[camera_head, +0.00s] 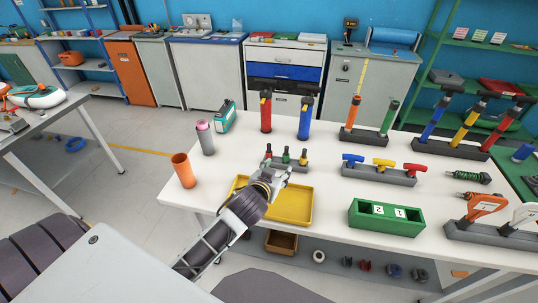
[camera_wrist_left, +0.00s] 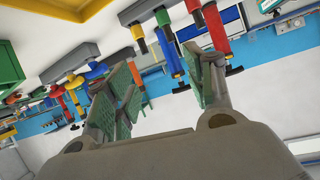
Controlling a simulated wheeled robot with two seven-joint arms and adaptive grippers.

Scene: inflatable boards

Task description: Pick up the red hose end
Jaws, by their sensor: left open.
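A small grey rack (camera_head: 297,168) stands on the white table behind the yellow tray and holds several small hose ends with dark tips. The red hose end (camera_head: 268,153) is at its left, a green one (camera_head: 286,156) in the middle and a yellow one (camera_head: 303,158) at the right. In the left wrist view, which is upside down, the red hose end (camera_wrist_left: 196,12) shows at the top, beyond the fingers. My left gripper (camera_head: 272,170) is open and empty, just in front of the rack's left side, apart from the red hose end. My right gripper is out of view.
A yellow tray (camera_head: 296,208) lies under my left arm. An orange cup (camera_head: 183,170) and a grey cylinder (camera_head: 206,140) stand to the left. Red and blue pumps (camera_head: 305,118) stand behind the rack. A green box (camera_head: 386,218) is at the right.

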